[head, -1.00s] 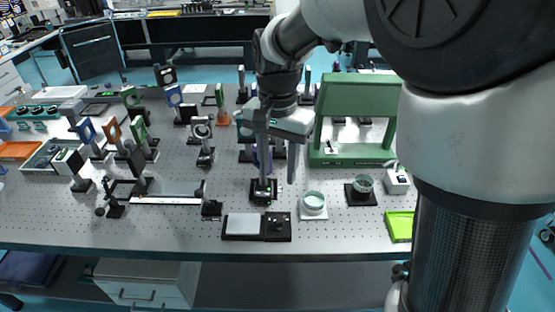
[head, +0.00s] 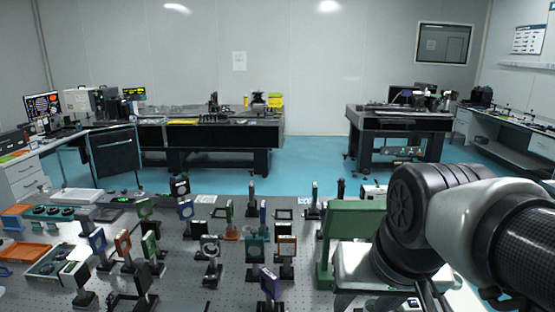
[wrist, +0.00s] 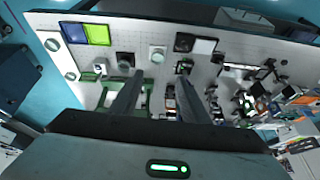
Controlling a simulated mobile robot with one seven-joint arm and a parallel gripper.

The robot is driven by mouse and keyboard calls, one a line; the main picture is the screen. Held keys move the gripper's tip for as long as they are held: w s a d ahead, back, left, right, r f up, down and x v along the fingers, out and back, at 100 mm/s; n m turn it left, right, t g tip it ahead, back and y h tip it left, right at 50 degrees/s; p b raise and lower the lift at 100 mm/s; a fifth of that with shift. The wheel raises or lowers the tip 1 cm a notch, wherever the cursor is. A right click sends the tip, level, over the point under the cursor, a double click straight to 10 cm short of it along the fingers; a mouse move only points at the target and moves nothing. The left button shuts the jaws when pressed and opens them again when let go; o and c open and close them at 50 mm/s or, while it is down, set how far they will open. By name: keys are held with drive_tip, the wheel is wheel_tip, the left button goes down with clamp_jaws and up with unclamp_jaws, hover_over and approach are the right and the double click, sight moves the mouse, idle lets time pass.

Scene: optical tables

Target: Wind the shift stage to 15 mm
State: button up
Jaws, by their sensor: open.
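The shift stage is probably the small dark mount with green lit marks (wrist: 184,66) in the wrist view, close to my gripper's right finger in the picture; its reading is too small to make out. In the head view a purple-framed optic (head: 270,284) shows at the bottom edge, and any base under it is cut off. My gripper (wrist: 158,78) is open and empty in the wrist view, its two fingers wide apart above the table. I cannot tell whether a finger touches the mount.
The perforated optical table (head: 190,255) carries several framed optics on posts. A green frame stand (head: 352,218) is beside my arm. In the wrist view, a bright green tray (wrist: 98,34) and a black-and-white pad unit (wrist: 204,46) lie near the table edge.

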drive_tip(key=shift+s+d+r+n+t, duration=0.2)
drive_tip(key=shift+s+d, duration=0.1)
drive_tip(key=shift+s, duration=0.25)
drive_tip(key=shift+s+d+r+n+t, duration=0.2)
drive_tip(key=shift+s+d, duration=0.1)
drive_tip(key=shift+s, duration=0.25)
